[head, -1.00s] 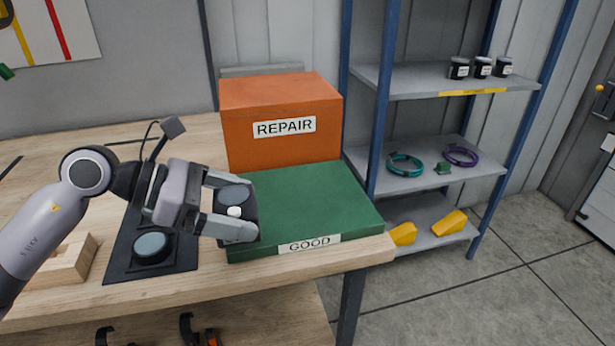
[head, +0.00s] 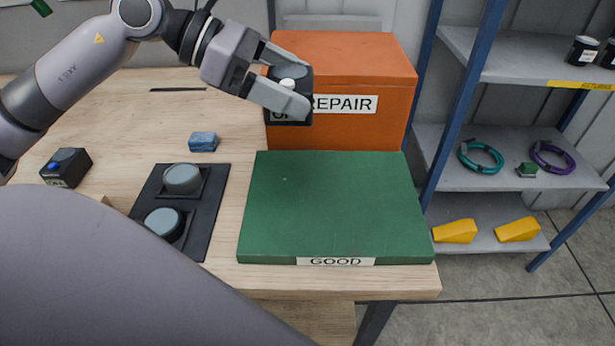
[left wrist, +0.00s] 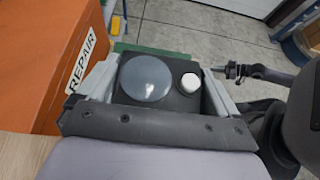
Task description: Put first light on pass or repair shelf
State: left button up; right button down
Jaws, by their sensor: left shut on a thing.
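My left gripper (head: 290,92) is shut on a small black light (head: 293,112) with a grey-blue round lens and a white knob. The light is held up in front of the orange box (head: 350,65) labelled REPAIR, covering the left part of its front. In the left wrist view the light's lens (left wrist: 148,78) faces the camera between the fingers, beside the REPAIR label. The low green slab (head: 335,205) labelled GOOD lies in front of the orange box with a bare top.
A black mat (head: 205,220) with two grey round pads (head: 182,179) lies left of the green slab. A blue block (head: 203,141) and a small black box (head: 66,167) are on the wooden table. A blue-framed shelf rack (head: 455,110) stands at right. A large grey arm link of mine covers the lower left.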

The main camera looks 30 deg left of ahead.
pick_arm(q)
notch_tip(320, 180, down, 17)
jog(key=shift+f, duration=0.1)
dwell(0.5)
jog(key=shift+f, duration=0.15)
jog(key=o, duration=1)
jog(key=shift+o, duration=0.2)
jog(key=shift+p, duration=0.3)
jog(key=shift+s+a+r, duration=0.2)
jog(key=shift+s+a, duration=0.1)
jog(key=shift+a, duration=0.2)
jog(key=v, duration=1.1)
jog(key=shift+b, duration=0.4)
